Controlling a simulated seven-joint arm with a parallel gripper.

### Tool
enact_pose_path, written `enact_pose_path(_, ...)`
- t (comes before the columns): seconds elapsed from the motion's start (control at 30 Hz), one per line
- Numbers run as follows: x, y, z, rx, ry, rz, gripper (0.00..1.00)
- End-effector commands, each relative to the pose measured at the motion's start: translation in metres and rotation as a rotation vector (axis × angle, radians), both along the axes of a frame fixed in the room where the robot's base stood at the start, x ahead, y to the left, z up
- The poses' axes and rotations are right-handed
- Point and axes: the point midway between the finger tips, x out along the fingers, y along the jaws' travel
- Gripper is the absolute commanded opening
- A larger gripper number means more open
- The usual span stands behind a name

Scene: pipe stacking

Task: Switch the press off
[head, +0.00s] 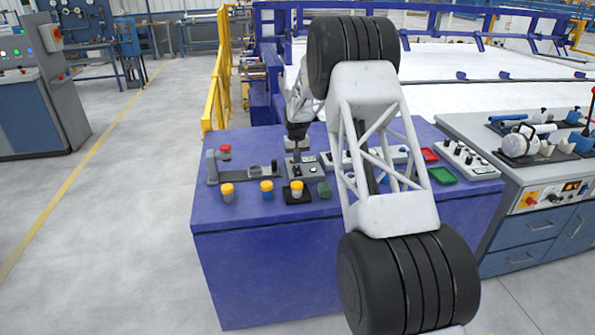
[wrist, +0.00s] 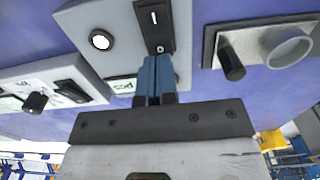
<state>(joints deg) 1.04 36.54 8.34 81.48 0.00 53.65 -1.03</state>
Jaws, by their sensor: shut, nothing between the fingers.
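A grey control box (wrist: 108,30) in the wrist view carries a black rocker switch (wrist: 153,22) marked I and O, a white round button (wrist: 100,40) and a small greenish display (wrist: 122,86). My gripper (wrist: 155,60) is shut and empty, its blue fingers together at the O end of the rocker. I cannot tell whether the tips touch it. In the head view the control box (head: 301,169) stands on the blue table, with my gripper (head: 296,150) over it. The rocker is too small there to read its position.
The blue table (head: 260,220) holds a grey fixture with a red top (head: 225,150) to the left. Yellow-topped pieces (head: 227,192) stand along the front edge. A green tray (head: 443,175) and another control panel (head: 467,160) are at right. My arm hides part of the middle.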

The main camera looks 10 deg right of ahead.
Motion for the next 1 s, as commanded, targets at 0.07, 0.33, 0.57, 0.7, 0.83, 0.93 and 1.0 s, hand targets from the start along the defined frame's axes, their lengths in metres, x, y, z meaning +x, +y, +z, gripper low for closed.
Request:
enact_pose_path(0.07, 0.0000, 0.0000, 0.0001, 0.000, 0.000, 0.000, 0.00)
enact_pose_path(0.33, 0.0000, 0.0000, -0.0009, 0.000, 0.000, 0.000, 0.00)
enact_pose_path(0.57, 0.0000, 0.0000, -0.0033, 0.000, 0.000, 0.000, 0.00)
enact_pose_path(0.7, 0.0000, 0.0000, -0.0047, 0.000, 0.000, 0.000, 0.00)
enact_pose_path(0.83, 0.0000, 0.0000, -0.0061, 0.000, 0.000, 0.000, 0.00)
enact_pose_path(0.93, 0.0000, 0.0000, -0.0071, 0.000, 0.000, 0.000, 0.00)
enact_pose_path(1.0, 0.0000, 0.0000, -0.0078, 0.000, 0.000, 0.000, 0.00)
